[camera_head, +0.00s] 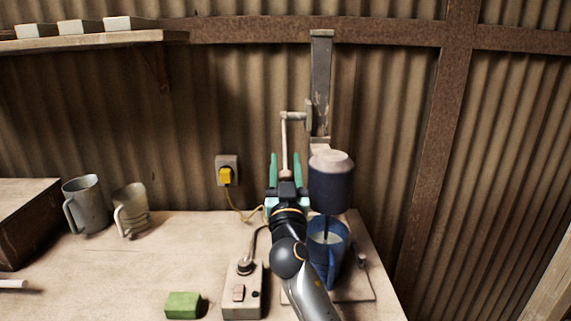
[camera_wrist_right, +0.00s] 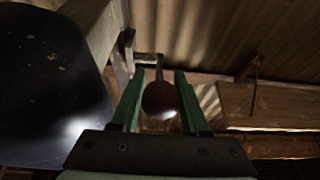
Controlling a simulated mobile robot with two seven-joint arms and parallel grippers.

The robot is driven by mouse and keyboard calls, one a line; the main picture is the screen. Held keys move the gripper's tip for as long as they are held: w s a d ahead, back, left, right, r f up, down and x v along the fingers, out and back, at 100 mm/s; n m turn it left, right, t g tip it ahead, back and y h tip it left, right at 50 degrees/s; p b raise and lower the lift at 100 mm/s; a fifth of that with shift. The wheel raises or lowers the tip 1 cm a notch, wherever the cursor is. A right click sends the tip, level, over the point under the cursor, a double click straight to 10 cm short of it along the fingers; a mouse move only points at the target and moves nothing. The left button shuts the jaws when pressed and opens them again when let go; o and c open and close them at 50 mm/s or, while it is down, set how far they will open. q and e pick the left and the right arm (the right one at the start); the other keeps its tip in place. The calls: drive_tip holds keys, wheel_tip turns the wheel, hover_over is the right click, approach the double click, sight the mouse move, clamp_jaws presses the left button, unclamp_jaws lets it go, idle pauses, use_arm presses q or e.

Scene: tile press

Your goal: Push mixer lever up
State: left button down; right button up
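The mixer stands at the back right of the table, with a dark blue motor head (camera_head: 331,183) on an upright post (camera_head: 320,85). Its lever (camera_head: 284,140) hangs down from a pivot beside the post and ends in a reddish-brown knob (camera_head: 286,174). My right gripper (camera_head: 286,157) points up at the lever, with its green fingers apart on either side of the rod. In the right wrist view, the knob (camera_wrist_right: 160,99) sits between the open fingers (camera_wrist_right: 159,75); I cannot tell if either touches it. My left gripper is not in view.
A blue jug (camera_head: 327,250) stands under the motor head, right beside my right arm. A switch box (camera_head: 243,292) and a green block (camera_head: 183,305) lie at the front. Two mugs (camera_head: 85,204) stand at the left. A yellow plug (camera_head: 226,176) is in the wall socket.

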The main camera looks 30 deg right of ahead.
clamp_jaws()
idle(1.2)
